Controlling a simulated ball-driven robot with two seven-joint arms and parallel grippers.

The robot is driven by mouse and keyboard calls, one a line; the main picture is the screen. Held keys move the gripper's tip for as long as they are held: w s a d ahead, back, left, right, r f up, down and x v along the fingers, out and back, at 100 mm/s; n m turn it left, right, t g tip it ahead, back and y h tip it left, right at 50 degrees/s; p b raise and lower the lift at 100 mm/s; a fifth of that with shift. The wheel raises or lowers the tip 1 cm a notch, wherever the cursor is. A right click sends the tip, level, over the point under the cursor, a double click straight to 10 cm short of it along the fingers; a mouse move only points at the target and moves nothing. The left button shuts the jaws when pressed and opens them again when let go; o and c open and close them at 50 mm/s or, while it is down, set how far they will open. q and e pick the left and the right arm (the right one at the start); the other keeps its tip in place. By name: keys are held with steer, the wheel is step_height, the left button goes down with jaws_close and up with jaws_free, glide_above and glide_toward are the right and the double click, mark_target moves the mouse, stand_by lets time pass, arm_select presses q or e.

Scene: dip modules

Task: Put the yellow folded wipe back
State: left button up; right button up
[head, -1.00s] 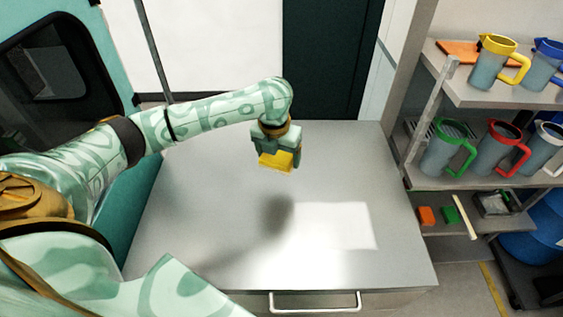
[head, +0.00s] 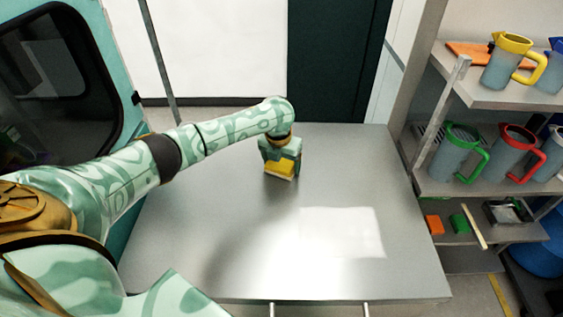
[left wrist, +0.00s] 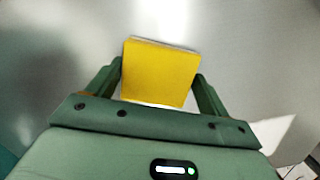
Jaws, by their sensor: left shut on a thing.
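The yellow folded wipe (head: 280,170) is held between the fingers of my left gripper (head: 281,163), over the back part of the metal table (head: 180,235). In the left wrist view the wipe (left wrist: 160,72) is a flat yellow square with a pale edge, and the fingers of my left gripper (left wrist: 160,85) press on its two sides. Whether the wipe touches the tabletop is hard to tell. An orange block (head: 434,224) and a green block (head: 459,222) lie on the low shelf at the right. My right gripper is not in view.
The tabletop is bare apart from a bright patch of light. A shelf rack at the right holds several jugs, such as a yellow one (head: 508,62) and a red one (head: 512,150). A black tray (head: 508,212) and a stick (head: 474,228) are on the low shelf.

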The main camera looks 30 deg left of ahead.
mark_target(279, 166)
arm_select(q)
steer(key=shift+f, duration=0.15)
steer(key=o, duration=0.9)
steer(key=shift+c, duration=0.2)
step_height(279, 166, up, 12)
steer(key=s+p, duration=0.1)
steer(key=p, duration=0.2)
steer(key=shift+s+d, duration=0.15)
steer(key=shift+s, duration=0.25)
